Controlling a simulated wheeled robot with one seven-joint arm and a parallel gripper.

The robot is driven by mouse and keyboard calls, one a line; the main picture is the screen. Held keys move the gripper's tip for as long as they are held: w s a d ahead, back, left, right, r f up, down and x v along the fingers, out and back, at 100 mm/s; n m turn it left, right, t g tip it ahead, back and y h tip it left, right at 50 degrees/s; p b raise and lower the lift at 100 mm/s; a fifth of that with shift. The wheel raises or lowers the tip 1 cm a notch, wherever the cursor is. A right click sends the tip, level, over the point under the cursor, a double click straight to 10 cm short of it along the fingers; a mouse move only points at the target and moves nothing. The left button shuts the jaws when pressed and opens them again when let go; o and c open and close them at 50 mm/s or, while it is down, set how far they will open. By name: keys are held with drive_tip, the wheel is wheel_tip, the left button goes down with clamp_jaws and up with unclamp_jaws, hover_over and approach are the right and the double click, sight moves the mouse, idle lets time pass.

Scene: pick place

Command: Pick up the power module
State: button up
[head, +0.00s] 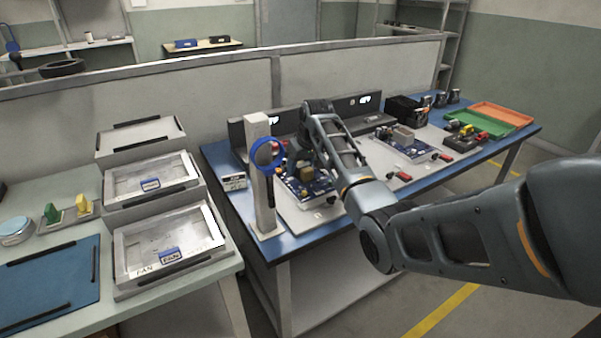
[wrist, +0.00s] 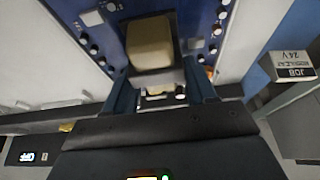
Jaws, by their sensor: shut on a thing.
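A tan block (wrist: 150,42), which I take to be the power module, is between the fingers of my gripper (wrist: 157,80) in the wrist view. The fingers are shut on it. It is over a blue circuit board (wrist: 205,22); I cannot tell whether it still touches the board. In the head view the tan block (head: 306,173) shows just below my gripper (head: 300,164), and the blue board (head: 322,185) lies on the blue-topped bench. My arm hides part of the board.
A white post with a blue ring (head: 262,150) stands close left of my gripper. A small white box marked 24 V (head: 233,181) sits behind it. A second board with a grey block (head: 402,137) lies to the right. Green (head: 488,122) and orange (head: 500,113) trays are at the far right.

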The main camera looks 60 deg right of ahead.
clamp_jaws()
drive_tip(key=shift+r, duration=0.6)
wheel_tip(320, 180, up, 3)
drive_tip(key=shift+w+f, duration=0.1)
drive_tip(key=s+d+r+p, duration=0.2)
drive_tip(key=s+d+r, duration=0.5)
drive_tip(key=d+r, duration=0.2)
drive_tip(key=shift+d+r+p, duration=0.3)
drive_tip(key=shift+r+p, duration=0.1)
drive_tip(key=shift+r, duration=0.7)
idle(0.6)
